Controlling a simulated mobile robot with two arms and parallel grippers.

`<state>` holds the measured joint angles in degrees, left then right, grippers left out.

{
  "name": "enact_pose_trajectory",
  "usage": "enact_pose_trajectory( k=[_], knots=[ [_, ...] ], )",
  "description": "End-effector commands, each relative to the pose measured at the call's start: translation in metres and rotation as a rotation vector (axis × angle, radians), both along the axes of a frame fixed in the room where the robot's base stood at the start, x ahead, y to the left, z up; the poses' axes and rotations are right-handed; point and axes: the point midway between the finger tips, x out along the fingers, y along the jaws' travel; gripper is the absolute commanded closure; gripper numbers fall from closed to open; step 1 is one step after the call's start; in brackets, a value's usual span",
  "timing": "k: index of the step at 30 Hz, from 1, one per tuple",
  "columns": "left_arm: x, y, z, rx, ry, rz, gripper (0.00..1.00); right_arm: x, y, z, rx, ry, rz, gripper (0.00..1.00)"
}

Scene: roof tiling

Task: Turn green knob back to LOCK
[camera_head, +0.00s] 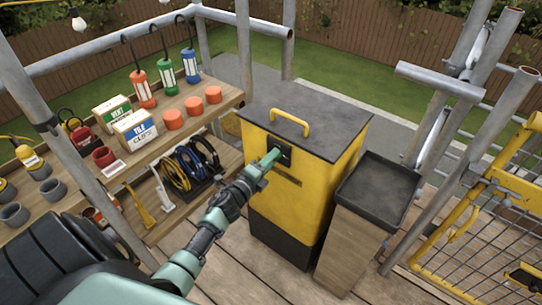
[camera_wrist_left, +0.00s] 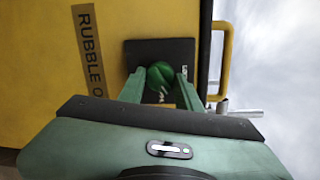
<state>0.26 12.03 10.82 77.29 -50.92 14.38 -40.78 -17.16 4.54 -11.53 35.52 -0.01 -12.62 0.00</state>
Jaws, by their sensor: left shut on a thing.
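The green knob (camera_wrist_left: 160,77) sits on a dark square plate (camera_wrist_left: 187,52) on the front of the yellow bin (camera_head: 292,192). My left gripper (camera_wrist_left: 160,90) is shut on the knob, with one finger on each side of it. In the head view my left gripper (camera_head: 268,160) reaches the plate near the top of the bin's front and covers most of the knob. The lettering on the plate is mostly hidden, so the knob's setting cannot be read. The bin's dark lid (camera_head: 310,120) with a yellow handle (camera_head: 289,120) is down. My right gripper is not in view.
A wooden post with a dark tray (camera_head: 377,190) stands right of the bin. A wooden shelf (camera_head: 170,136) at the left holds lanterns, boxes and cups. Scaffold poles and a yellow mesh gate (camera_head: 490,220) stand around the wooden deck.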

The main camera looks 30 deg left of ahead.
Motion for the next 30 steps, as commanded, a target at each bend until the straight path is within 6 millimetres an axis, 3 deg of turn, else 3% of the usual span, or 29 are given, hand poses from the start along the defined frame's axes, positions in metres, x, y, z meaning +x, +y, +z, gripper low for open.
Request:
enact_pose_trajectory(
  k=[15, 30],
  knots=[
    [0.0, 0.002, 0.004, -0.488, 0.04, 0.0, 1.0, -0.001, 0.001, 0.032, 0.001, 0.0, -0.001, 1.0],
    [0.0, 0.003, 0.003, -0.879, 0.07, 0.002, 1.0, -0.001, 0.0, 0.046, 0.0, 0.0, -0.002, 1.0]
  ],
)
